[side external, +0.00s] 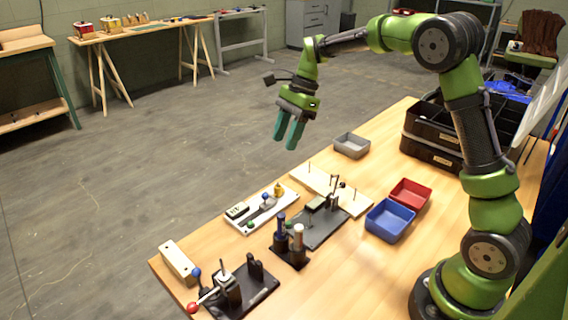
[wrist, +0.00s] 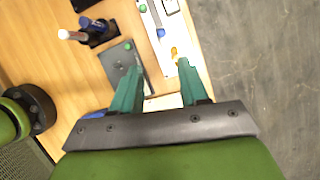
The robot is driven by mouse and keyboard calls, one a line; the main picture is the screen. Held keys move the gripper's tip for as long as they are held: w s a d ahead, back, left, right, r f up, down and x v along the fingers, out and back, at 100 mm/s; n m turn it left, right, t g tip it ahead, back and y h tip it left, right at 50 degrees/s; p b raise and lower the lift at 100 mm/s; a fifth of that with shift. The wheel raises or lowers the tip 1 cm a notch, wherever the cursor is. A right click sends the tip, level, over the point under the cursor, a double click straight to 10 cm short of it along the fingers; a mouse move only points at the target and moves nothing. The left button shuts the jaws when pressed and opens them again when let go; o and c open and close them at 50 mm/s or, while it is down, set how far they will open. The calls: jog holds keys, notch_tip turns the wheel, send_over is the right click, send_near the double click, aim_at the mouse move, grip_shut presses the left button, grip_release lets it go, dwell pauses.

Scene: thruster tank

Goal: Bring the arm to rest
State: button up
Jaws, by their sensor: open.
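My green arm reaches over the wooden table (side external: 350,275) from the right in the side external view. My gripper (side external: 288,143) hangs in the air above and beyond the far edge of the table, with its teal fingers pointing down. The fingers stand apart with nothing between them. In the wrist view the gripper (wrist: 158,64) is also open and empty, with the table and the grey floor far below. It touches nothing.
Below are a white board (side external: 262,210) with small parts, a dark plate (side external: 318,232), a holder with bottles (side external: 290,250) and a red-knobbed lever fixture (side external: 228,290). Blue (side external: 390,220), red (side external: 411,193) and grey (side external: 352,145) bins and a black crate (side external: 432,137) stand nearer the arm.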

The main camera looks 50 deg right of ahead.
jog(key=s+a+r+n+t+h, duration=0.1)
jog(key=s+a+r+n+t, duration=0.1)
jog(key=s+n, duration=0.6)
jog(key=s+a+r+n+t+h, duration=0.1)
jog(key=s+a+r+n+t, duration=0.2)
jog(key=s+n, duration=0.5)
jog(key=s+r+t, duration=0.1)
jog(key=s, duration=0.6)
jog(key=shift+a+h, duration=0.2)
jog(key=shift+h, duration=0.1)
jog(key=shift+c, duration=0.2)
dwell(1.2)
